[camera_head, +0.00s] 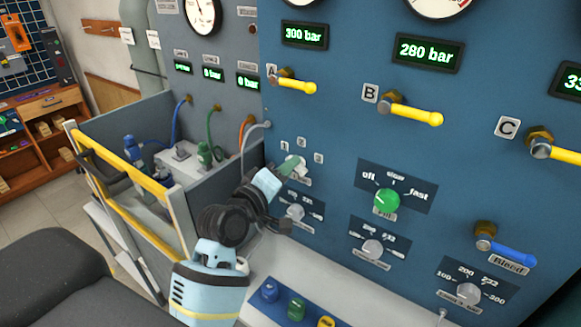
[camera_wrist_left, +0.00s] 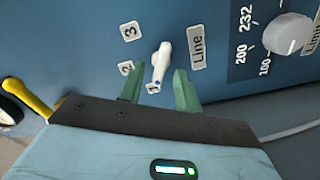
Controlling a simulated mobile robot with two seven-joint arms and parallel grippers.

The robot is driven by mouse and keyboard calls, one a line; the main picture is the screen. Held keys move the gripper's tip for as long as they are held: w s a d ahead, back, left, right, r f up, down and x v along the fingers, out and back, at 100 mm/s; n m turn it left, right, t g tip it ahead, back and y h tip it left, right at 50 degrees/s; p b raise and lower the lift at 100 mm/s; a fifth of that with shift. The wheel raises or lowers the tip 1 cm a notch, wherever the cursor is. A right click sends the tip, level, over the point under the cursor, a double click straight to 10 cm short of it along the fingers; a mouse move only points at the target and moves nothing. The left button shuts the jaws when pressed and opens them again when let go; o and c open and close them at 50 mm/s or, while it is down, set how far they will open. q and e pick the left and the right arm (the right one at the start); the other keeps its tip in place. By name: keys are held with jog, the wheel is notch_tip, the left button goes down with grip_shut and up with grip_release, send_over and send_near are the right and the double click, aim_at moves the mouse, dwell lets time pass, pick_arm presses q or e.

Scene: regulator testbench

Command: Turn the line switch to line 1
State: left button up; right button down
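The line switch (camera_wrist_left: 162,63) is a small white lever on the blue panel, beside a "Line" label (camera_wrist_left: 197,47). In the left wrist view its blue-dotted end is by the number 1 (camera_wrist_left: 152,88); the numbers 2 (camera_wrist_left: 126,68) and 3 (camera_wrist_left: 130,31) are further left. My left gripper (camera_wrist_left: 158,70) is open, its green fingers on either side of the lever's dotted end, with a visible gap on both sides. In the head view the left gripper (camera_head: 287,169) reaches the panel and partly hides the switch (camera_head: 299,160). My right gripper is not in view.
Close by are a grey knob (camera_head: 295,212), the green Fill knob (camera_head: 387,201) and another grey knob (camera_head: 372,249). Yellow valve handles (camera_head: 297,85) stick out above. A yellow-railed bay with hoses (camera_head: 178,150) lies left. Coloured fittings (camera_head: 296,306) stand on the ledge below.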

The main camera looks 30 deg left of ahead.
pick_arm(q)
jog(key=s, duration=0.6)
jog(key=shift+a, duration=0.4)
jog(key=shift+s, duration=0.1)
jog(key=s+d+f+m+g, duration=0.25)
jog(key=s+f+g, duration=0.2)
jog(key=f, duration=0.45)
jog(key=s+d+f+m+g, duration=0.1)
jog(key=s+f+m+g, duration=0.25)
jog(key=s+f, duration=0.35)
jog(key=s+f+m+g+y, duration=0.1)
jog(key=s+f+m+g, duration=0.25)
jog(key=s+f, duration=0.45)
jog(key=s+f+m+g+y, duration=0.1)
jog(key=s+f+m+g, duration=0.3)
jog(key=s, duration=0.8)
jog(key=w+d+f+t+h, duration=0.1)
jog(key=w+d+f+t, duration=0.2)
jog(key=w+f+t, duration=0.3)
jog(key=shift+w+f+n+t, duration=0.35)
jog(key=shift+f+t, duration=0.2)
jog(key=shift+f, duration=1.15)
